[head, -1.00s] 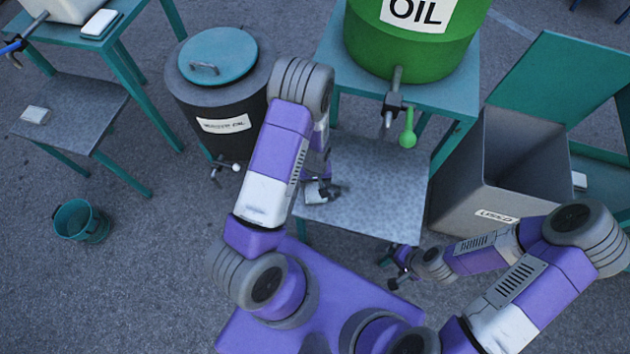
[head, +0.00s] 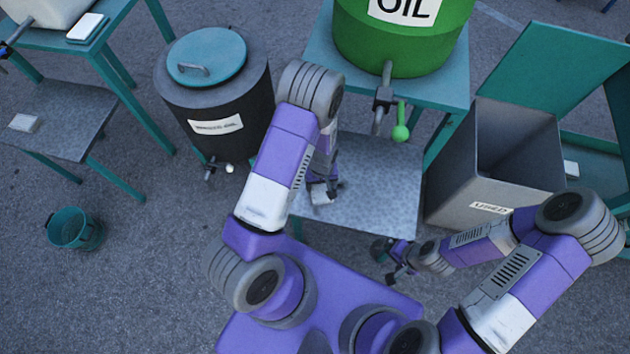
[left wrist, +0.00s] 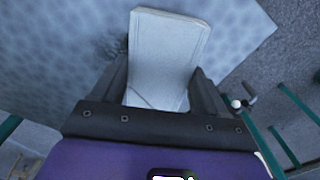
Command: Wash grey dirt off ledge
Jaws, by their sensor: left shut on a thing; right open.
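The grey ledge (head: 375,190) is a speckled plate below the green oil drum; it also shows in the left wrist view (left wrist: 60,60). A dark grey smudge of dirt (left wrist: 110,46) lies on it, just left of the pad and partly hidden by it. My left gripper (head: 322,190) is shut on a flat whitish pad (left wrist: 165,55), over the left part of the ledge. I cannot tell whether the pad touches the surface. My right gripper (head: 388,262) is open and empty, in front of the ledge's near right edge.
The green oil drum (head: 400,45) with a tap and green handle overhangs the ledge. A waste-oil bin (head: 215,95) stands left, a grey open bin (head: 500,165) right. A small bucket (head: 72,229) is on the floor. Another ledge (head: 70,115) at left holds a pale block (head: 24,123).

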